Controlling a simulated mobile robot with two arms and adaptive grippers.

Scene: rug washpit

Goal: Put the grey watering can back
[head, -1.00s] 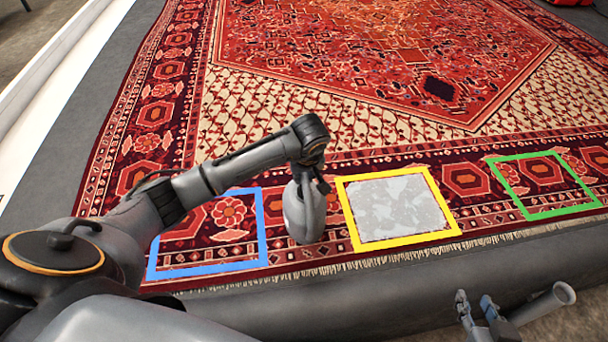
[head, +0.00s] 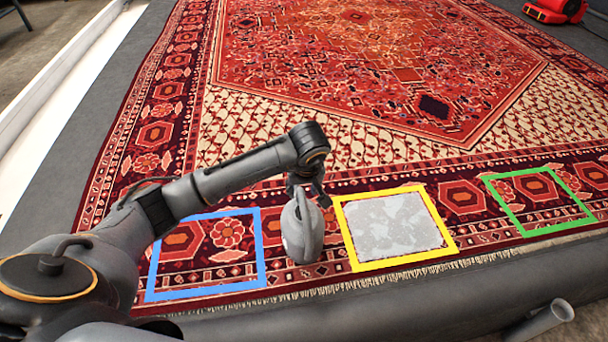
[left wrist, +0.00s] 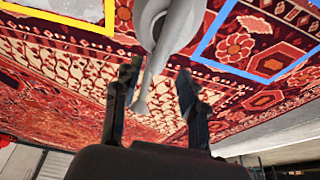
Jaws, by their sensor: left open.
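The grey watering can (head: 301,240) is upright on or just above the rug, between the blue frame (head: 264,255) and the yellow frame (head: 452,225). I cannot tell if its base touches. My left gripper (head: 310,192) is at the top of the can, with fingers apart. In the left wrist view, the can (left wrist: 175,25) is at the top, and a narrow grey part of it reaches between my open fingers (left wrist: 157,95). The yellow frame holds a pale grey patch. The blue frame is empty. My right gripper is not in view.
A green frame (head: 497,200) lies empty on the patterned rug (head: 370,60) at the right. A grey tube (head: 545,320) lies at the lower right, by the dark edge (head: 400,300). A red object (head: 553,10) stands at the far right. The rug's middle is clear.

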